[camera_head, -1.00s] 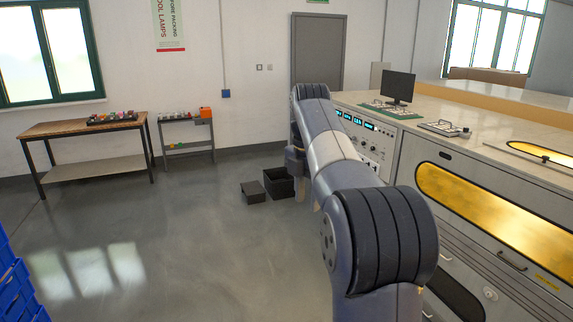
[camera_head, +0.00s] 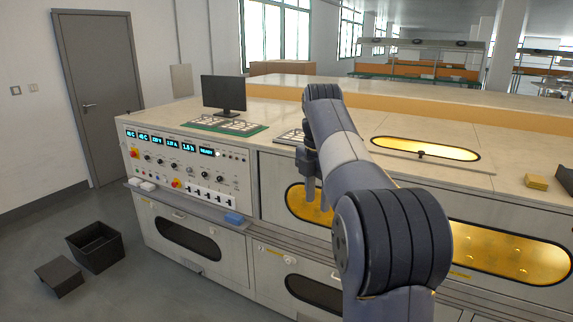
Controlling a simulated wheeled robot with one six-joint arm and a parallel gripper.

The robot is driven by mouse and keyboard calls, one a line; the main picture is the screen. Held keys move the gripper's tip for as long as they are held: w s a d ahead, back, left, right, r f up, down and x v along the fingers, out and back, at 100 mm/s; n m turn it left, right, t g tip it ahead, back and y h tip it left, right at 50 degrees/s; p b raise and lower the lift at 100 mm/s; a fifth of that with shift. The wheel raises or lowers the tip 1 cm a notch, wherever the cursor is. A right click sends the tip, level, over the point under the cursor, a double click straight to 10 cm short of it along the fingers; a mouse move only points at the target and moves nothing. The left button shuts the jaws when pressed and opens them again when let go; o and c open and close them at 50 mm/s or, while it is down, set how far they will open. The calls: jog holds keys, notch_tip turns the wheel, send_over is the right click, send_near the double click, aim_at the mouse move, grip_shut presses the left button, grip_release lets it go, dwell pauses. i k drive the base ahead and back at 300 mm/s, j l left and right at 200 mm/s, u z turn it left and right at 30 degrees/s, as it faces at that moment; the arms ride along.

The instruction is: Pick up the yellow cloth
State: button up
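A small yellow block-like item, which looks like the folded yellow cloth (camera_head: 537,182), lies on the pale counter top near the right edge of the view. My gripper (camera_head: 312,192) hangs below the far end of my arm, in front of the cabinet and well to the left of the cloth. It is far from the cloth and touches nothing that I can see. Its fingers are small and partly hidden by my arm, so their opening is unclear.
A dark item (camera_head: 567,178) lies right of the cloth. A lit hatch (camera_head: 425,149) is set in the counter (camera_head: 385,120) to its left. A monitor (camera_head: 223,93) stands farther back. A dark open bin (camera_head: 95,247) and a dark box (camera_head: 59,277) are on the floor at left.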

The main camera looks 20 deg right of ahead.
aim_at(532, 181)
jog(key=i+l+z, duration=0.2)
jog(key=z, duration=0.25)
jog(key=i+z, duration=0.7)
jog(key=z, duration=0.25)
jog(key=i+j+z, duration=0.15)
jog(key=i+z, duration=0.15)
jog(key=z, duration=0.15)
jog(key=i+z, duration=0.45)
jog(key=i, duration=0.7)
